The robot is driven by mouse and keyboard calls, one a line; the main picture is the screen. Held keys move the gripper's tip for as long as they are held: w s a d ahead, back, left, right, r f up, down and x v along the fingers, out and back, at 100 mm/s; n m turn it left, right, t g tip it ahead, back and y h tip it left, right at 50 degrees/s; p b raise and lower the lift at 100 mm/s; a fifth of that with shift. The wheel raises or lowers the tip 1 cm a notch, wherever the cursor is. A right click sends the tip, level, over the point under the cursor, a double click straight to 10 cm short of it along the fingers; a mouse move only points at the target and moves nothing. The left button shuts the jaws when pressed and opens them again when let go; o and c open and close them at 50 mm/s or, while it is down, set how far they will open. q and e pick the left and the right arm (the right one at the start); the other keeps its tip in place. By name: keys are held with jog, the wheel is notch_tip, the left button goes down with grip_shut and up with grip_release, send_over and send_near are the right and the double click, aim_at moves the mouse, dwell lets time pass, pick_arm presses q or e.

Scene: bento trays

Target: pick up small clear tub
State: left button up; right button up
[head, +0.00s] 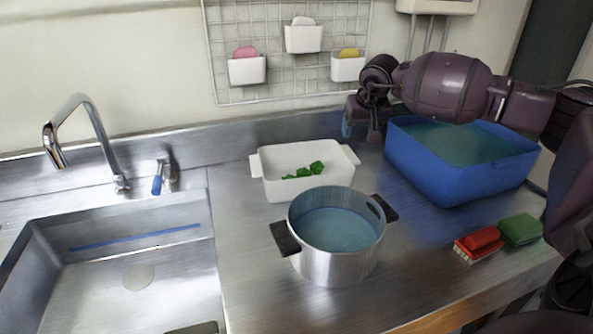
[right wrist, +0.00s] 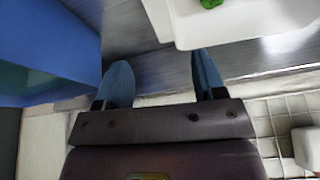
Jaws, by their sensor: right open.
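I cannot make out a small clear tub in either view. My right gripper (head: 360,128) reaches in from the right over the blue bin and hangs by the back edge of the steel counter, between the white tub and the blue bin. In the right wrist view its two blue fingertips (right wrist: 162,80) are apart, with only counter and wall showing between them. My left gripper is not in view.
A white tub (head: 350,153) holds green pieces (head: 304,171). A steel pot (head: 335,266) of water stands before it. A blue bin (head: 462,186) holds water. The sink (head: 110,275) is left; a wire rack (head: 290,75) hangs behind.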

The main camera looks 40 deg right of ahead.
aim_at(349, 153)
jog(key=shift+s+n, duration=0.15)
jog(key=shift+n, duration=0.15)
jog(key=shift+w+f, duration=0.3)
jog(key=shift+f, duration=0.2)
jog(key=b+x, duration=0.1)
jog(key=x, duration=0.3)
jog(key=shift+w+f, duration=0.1)
jog(key=shift+f, duration=0.1)
jog(key=shift+w+d+f, duration=0.1)
jog(key=shift+w+f, duration=0.05)
jog(key=shift+f, duration=0.2)
jog(key=shift+w+f, duration=0.1)
jog(key=shift+f, duration=0.15)
jog(key=x, duration=0.4)
jog(key=shift+f+b, duration=0.1)
jog(key=shift+b, duration=0.2)
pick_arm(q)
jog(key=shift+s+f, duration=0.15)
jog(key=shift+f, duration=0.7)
pick_arm(e)
jog(key=shift+c, duration=0.4)
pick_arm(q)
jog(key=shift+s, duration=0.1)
pick_arm(e)
jog(key=c, duration=1)
